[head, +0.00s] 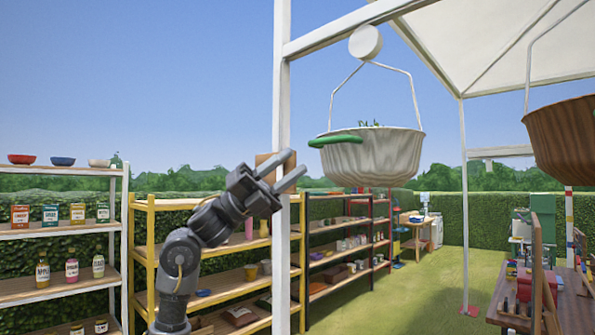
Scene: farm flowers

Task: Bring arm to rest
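My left arm comes up from the bottom of the head view, left of centre. Its gripper (285,171) points up and to the right, with the two fingers apart and nothing seen between them. It appears in front of a white post (281,95), and I cannot tell how far apart they are. A white ribbed hanging pot (375,158) is to the right of the fingertips. A long green object (335,141) lies at the pot's left rim, apart from the gripper in the picture. My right arm and gripper are not in view.
A brown hanging pot (565,135) is at the right edge. A yellow-framed shelf (150,250) stands behind my arm, and a white shelf (60,228) with bottles and bowls is at left. A cluttered table (565,312) is at lower right. Open grass (435,290) lies between.

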